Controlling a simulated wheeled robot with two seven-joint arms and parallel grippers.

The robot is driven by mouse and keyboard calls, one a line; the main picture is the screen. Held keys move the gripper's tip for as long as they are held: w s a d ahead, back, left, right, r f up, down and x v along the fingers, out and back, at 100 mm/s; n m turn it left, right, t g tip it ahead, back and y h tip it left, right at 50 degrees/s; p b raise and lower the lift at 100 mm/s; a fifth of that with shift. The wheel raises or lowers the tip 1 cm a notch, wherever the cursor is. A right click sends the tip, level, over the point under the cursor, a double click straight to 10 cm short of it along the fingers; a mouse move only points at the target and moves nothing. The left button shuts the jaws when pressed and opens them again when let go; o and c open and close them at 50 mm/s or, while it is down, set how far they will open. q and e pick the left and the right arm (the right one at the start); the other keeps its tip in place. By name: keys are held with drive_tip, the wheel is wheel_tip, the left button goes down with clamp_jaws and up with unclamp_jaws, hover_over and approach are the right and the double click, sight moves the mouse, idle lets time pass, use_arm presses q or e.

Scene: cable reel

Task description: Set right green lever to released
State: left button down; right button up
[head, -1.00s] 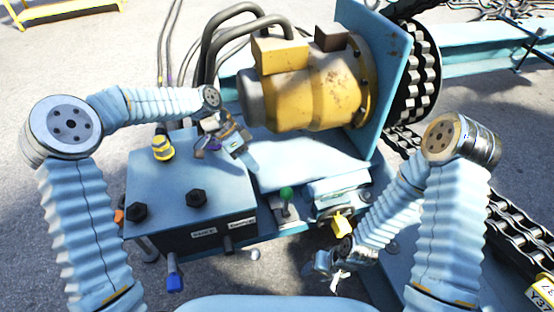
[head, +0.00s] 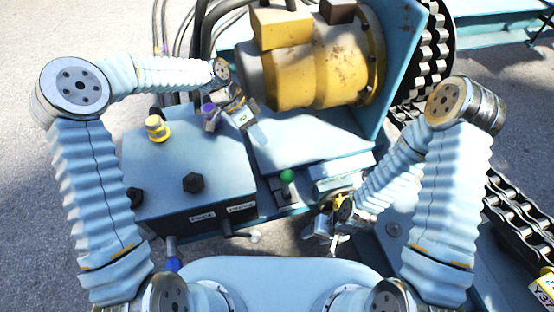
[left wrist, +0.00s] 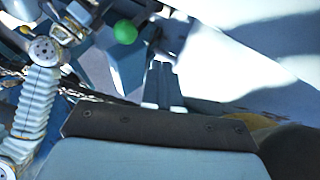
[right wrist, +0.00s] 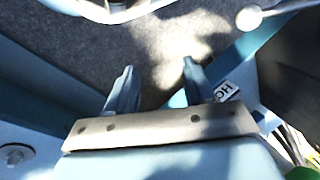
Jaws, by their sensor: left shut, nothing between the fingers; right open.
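The green-knobbed lever (head: 287,176) stands on the machine's front ledge, right of the blue box, in the head view. Its round green knob (left wrist: 125,32) also shows at the top of the left wrist view. My left gripper (head: 253,138) is shut and empty, above the ledge behind and left of the green knob, apart from it. Its closed fingertips (left wrist: 160,68) show in the left wrist view. My right gripper (head: 335,243) is low in front of the machine, right of and nearer than the green lever. Its fingers (right wrist: 158,68) are open with nothing between them.
The blue box (head: 190,165) carries a yellow cap (head: 157,128) and black bolts. A blue-knobbed lever (head: 173,264) and a white-knobbed lever (head: 256,238) stick out in front. The yellow motor (head: 315,70) stands behind the ledge. A heavy chain (head: 520,230) lies at right.

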sight(287, 185)
use_arm(q)
drive_tip(key=s+d+f, duration=0.4)
drive_tip(key=d+f, duration=0.1)
drive_tip(key=shift+s+f+p, duration=0.3)
drive_tip(key=shift+s+p, duration=0.05)
drive_tip(key=shift+p, duration=0.1)
use_arm(e)
drive_tip(key=shift+r, duration=0.5)
